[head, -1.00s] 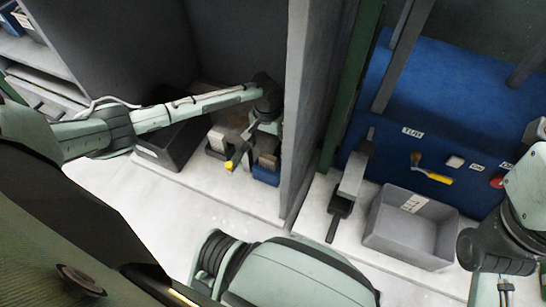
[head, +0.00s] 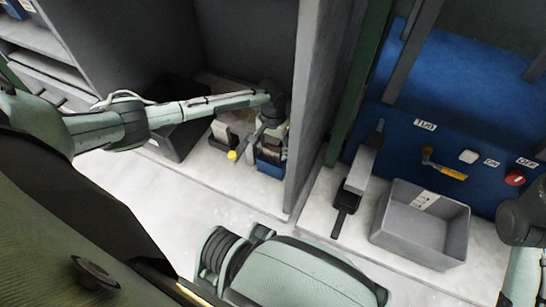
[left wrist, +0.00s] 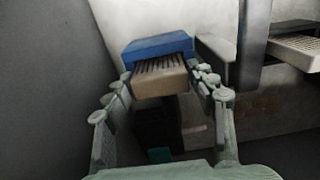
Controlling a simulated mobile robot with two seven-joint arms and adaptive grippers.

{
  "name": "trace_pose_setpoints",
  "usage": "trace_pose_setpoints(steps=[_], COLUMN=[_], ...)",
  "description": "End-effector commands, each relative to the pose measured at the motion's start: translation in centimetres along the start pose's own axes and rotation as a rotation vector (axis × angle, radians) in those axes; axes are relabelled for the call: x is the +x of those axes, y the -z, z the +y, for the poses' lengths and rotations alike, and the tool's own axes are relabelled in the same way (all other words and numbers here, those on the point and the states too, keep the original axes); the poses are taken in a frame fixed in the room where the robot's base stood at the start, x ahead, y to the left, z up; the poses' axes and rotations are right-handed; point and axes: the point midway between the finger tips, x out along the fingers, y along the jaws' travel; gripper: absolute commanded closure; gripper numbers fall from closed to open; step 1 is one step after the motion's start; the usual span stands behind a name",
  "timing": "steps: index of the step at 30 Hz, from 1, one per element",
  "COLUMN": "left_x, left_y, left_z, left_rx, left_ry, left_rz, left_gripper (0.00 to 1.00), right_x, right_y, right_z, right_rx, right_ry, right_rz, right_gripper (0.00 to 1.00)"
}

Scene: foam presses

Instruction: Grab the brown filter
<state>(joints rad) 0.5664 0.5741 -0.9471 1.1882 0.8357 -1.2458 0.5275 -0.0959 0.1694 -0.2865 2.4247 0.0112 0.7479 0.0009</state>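The brown filter (left wrist: 160,77) is a tan block with a slotted top, seated in a blue holder (left wrist: 150,46) in the left wrist view. In the head view, the filter (head: 270,154) and its blue holder (head: 268,170) stand on the light shelf beside the grey partition, partly hidden by my left gripper (head: 272,132). In the left wrist view, my left gripper (left wrist: 163,82) is open, with one finger to each side of the filter. I cannot tell whether the fingers touch it. My right arm shows at the right edge, but its gripper is out of view.
A pale filter (left wrist: 298,48) in a dark holder stands close by.

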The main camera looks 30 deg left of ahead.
Motion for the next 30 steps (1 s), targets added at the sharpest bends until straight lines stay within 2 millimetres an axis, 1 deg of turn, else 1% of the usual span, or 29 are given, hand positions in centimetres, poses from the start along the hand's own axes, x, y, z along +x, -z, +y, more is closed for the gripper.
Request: trace_pose_setpoints(steps=[1,9,11,12,17,20,23,25,30], left_x=[0.0,0.0,0.0,0.0,0.0,-0.6,-2.1,-3.6,-7.1], left_y=[0.0,0.0,0.0,0.0,0.0,0.0,0.0,0.0,0.0], left_z=[0.0,0.0,0.0,0.0,0.0,0.0,0.0,0.0,0.0], left_rx=[0.000,0.000,0.000,0.000,0.000,0.000,0.000,0.000,0.000], left_ry=[0.000,0.000,0.000,0.000,0.000,0.000,0.000,0.000,0.000], left_rz=[0.000,-0.001,-0.001,0.000,0.000,0.000,0.001,0.001,0.002], left_gripper=[0.54,0.87,0.95,0.97,0.97,0.97,0.97,0.97,0.97], right_x=[0.0,0.0,0.0,0.0,0.0,0.3,0.8,0.2,-0.1], right_y=[0.0,0.0,0.0,0.0,0.0,0.1,0.3,0.2,0.5], right_z=[0.0,0.0,0.0,0.0,0.0,0.1,0.1,0.2,0.5], right_rx=[0.000,-0.001,-0.001,-0.001,-0.001,-0.001,0.002,0.012,0.019], right_ry=[0.000,0.000,0.000,0.000,0.000,0.000,-0.008,-0.040,-0.079], right_rz=[0.000,-0.001,-0.001,-0.001,0.000,0.002,0.002,-0.028,-0.055], right_gripper=[1.00,1.00,1.00,1.00,1.00,1.00,1.00,1.00,1.00])
